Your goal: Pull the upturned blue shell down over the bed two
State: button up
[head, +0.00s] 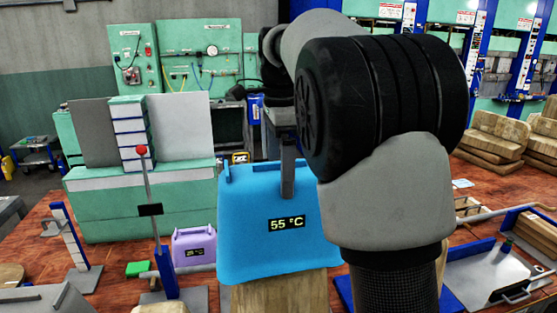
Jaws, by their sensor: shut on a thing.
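The blue shell (250,250) stands upturned in the middle of the head view, its broad face with a "55 °C" display towards me. A wooden bed (280,298) shows just below its lower edge; I cannot tell from a label whether it is bed two. My gripper (287,185) reaches down from above at the shell's upper part and is shut on it. The fingertips are partly hidden, and my arm covers the shell's right side.
A smaller purple shell (193,247) stands to the left, near an upright lever with a red knob (141,150). A green press cabinet (140,205) is behind. At right are a metal plate with a handle (500,275) and stacked wooden blocks (495,135).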

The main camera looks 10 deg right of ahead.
notch_tip(320, 180, down, 23)
jog(key=b, duration=1)
jog(key=shift+s+r+b, duration=0.1)
jog(key=shift+r+b, duration=0.1)
jog(key=shift+b, duration=0.1)
jog(key=shift+f+b, duration=0.7)
jog(key=shift+f, duration=1.05)
jog(key=shift+f+b, duration=0.3)
jog(key=shift+f, duration=0.25)
jog(key=o, duration=1.2)
jog(key=shift+o, duration=0.4)
notch_tip(320, 180, up, 17)
jog(key=p, duration=0.2)
jog(key=shift+r+p, duration=0.2)
jog(key=shift+p, duration=0.15)
